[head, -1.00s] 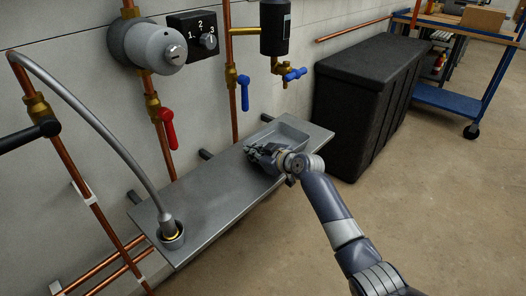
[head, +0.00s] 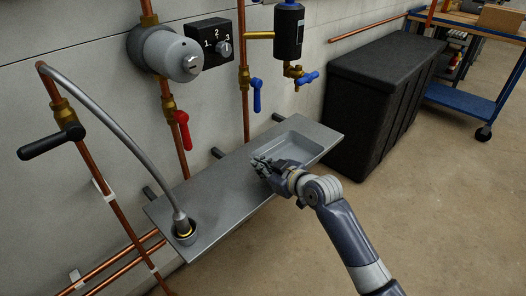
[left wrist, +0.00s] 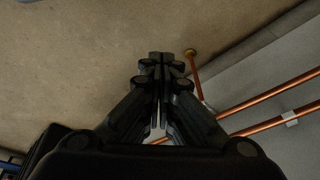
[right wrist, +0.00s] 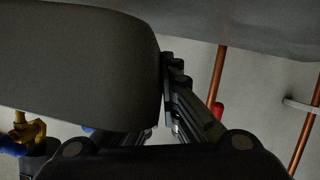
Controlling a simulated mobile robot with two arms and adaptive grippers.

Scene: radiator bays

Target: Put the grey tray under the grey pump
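The grey tray (head: 308,147) is a shallow rectangular pan over the right end of the grey shelf (head: 217,203). My right gripper (head: 262,165) is at the tray's left front corner, its fingers at the rim. In the right wrist view the tray (right wrist: 75,65) fills the left side and hides one finger; the visible finger lies close against it, so the gripper (right wrist: 163,90) looks shut on the rim. The grey pump (head: 180,55) is a round body on the wall, above the shelf's left part. My left gripper (left wrist: 160,60) is shut and empty, seen only in its wrist view.
A grey hose (head: 130,135) curves down to a cup on the shelf's left end. Red (head: 182,130) and blue (head: 257,95) valve levers stick out above the shelf. A black chest (head: 375,100) stands right of the shelf. The shelf's middle is clear.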

